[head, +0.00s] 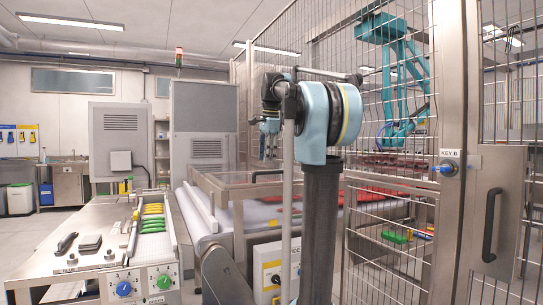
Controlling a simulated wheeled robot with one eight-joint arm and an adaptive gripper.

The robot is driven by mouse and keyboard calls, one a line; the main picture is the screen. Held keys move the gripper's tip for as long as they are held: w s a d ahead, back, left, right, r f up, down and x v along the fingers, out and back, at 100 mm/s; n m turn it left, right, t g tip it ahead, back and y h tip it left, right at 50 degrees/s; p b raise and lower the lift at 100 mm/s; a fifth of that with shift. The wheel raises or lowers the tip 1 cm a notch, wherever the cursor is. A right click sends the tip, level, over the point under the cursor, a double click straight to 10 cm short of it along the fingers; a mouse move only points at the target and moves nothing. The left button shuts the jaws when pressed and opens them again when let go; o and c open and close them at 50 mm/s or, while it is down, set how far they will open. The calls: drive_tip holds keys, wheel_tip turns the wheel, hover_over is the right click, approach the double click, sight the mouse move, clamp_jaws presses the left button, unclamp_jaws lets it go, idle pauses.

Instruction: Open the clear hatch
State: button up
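A clear panel (236,179) in a steel frame lies over the conveyor at the middle of the head view; it looks like the clear hatch. It appears to lie flat, and my arm hides its right part. My gripper (269,148) is small in the picture, hanging above the panel's far right side, apart from it as far as I can see. Its fingers are too small and dark to tell their opening. I see nothing held in it.
A steel bench (90,240) with colored parts in a tray and two knobs stands at the left. A wire mesh fence (385,205) and a steel door with a black handle (491,225) fill the right. A teal picker robot (395,60) hangs behind the mesh.

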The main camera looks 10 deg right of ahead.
wheel_tip(320, 180, up, 12)
drive_tip(key=s, duration=0.2)
drive_tip(key=s+f+n, duration=0.4)
drive_tip(key=s+f, duration=0.2)
drive_tip(key=f, duration=0.4)
drive_tip(key=shift+s+d+f, duration=0.3)
drive_tip(key=shift+s+f, duration=0.05)
drive_tip(key=shift+f, duration=0.05)
